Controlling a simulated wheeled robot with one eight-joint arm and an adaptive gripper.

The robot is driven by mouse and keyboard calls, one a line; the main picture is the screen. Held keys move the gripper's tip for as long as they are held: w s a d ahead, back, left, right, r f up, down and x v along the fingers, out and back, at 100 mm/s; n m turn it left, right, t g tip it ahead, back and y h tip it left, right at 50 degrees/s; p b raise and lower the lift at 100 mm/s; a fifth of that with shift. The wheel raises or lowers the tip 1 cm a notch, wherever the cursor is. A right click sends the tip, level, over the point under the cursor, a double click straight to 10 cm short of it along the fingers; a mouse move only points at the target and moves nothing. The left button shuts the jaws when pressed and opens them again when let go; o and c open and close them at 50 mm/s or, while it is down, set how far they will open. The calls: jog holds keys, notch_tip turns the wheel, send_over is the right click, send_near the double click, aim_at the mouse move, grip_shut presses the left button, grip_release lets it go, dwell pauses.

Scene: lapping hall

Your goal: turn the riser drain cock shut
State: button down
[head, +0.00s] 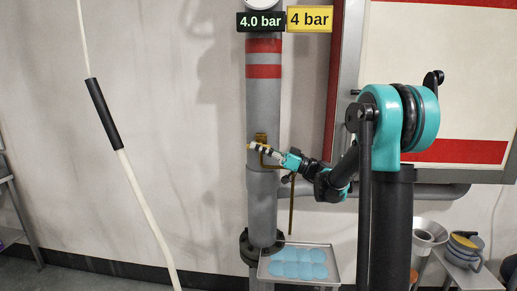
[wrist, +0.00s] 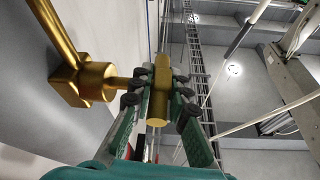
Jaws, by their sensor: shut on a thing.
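The riser (head: 264,108) is a grey upright pipe with two red bands, in the head view. The brass drain cock (head: 261,137) sits on its front; in the wrist view its body (wrist: 97,82) is at left, with a stem running right to a brass handle (wrist: 161,72). My gripper (head: 262,148) reaches the cock from the right in the head view. In the wrist view my gripper (wrist: 160,98) has its fingers on both sides of the handle, shut on it. The fingers partly cover the cock in the head view.
A thin brass drain pipe (head: 291,208) hangs down above a metal tray (head: 337,268) holding blue, rounded shapes. Black "4.0 bar" (head: 261,22) and yellow "4 bar" (head: 309,19) labels are at the top.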

dwell(0.3)
jog(key=c, duration=1.5)
grip_release()
jog(key=shift+o, duration=0.2)
jog(key=shift+d, duration=0.1)
jog(key=v, duration=1.2)
jog(key=shift+f, duration=0.2)
jog(key=shift+s, duration=0.1)
